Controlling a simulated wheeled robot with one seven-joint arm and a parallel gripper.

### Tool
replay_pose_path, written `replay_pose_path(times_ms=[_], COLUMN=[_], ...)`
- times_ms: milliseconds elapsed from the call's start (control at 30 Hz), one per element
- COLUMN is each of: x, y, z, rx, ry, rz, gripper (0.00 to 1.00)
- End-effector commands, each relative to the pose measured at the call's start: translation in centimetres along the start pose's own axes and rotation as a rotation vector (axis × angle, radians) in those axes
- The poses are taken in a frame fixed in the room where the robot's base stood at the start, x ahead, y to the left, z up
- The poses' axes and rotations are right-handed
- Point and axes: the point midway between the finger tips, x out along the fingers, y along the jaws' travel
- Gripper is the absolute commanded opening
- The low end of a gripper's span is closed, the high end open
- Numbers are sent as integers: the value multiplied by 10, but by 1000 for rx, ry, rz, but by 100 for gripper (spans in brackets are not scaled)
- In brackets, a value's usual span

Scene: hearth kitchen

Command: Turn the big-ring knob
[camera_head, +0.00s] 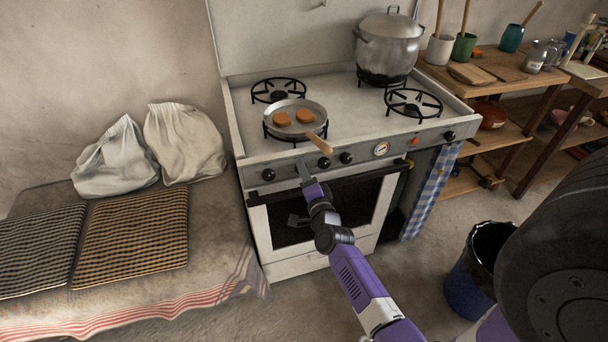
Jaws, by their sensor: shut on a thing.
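The white stove (245,118) has a grey front panel with a row of dark knobs. One knob (268,174) is at the far left, two more knobs (324,162) (346,157) are just right of my gripper, and another knob (449,135) is at the far right. My gripper (302,168) is at the panel between the leftmost knob and the middle pair. It is shut on a knob there, which its fingers hide. No marking telling which knob serves the big ring is readable.
A frying pan (284,128) with two brown pieces sits on the front left burner, its wooden handle (320,143) jutting over the panel above my gripper. A large pot (388,48) stands at the back right. A blue checked towel (432,190) hangs at right; a bin (470,285) stands on the floor.

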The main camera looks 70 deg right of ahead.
Motion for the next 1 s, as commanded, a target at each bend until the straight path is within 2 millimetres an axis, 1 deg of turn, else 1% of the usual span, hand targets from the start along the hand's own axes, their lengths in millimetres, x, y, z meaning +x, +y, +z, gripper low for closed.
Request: replay_pose_path(times_ms=[233,600,633,733,1000], x=[-1,-1,-1,-1,0], y=[2,2,2,2,1], z=[0,0,0,0,0], rx=[41,45,45,45,44], ry=[0,0,0,0,0], rz=[3,3,3,3,1], gripper=[0,0,37,57,57])
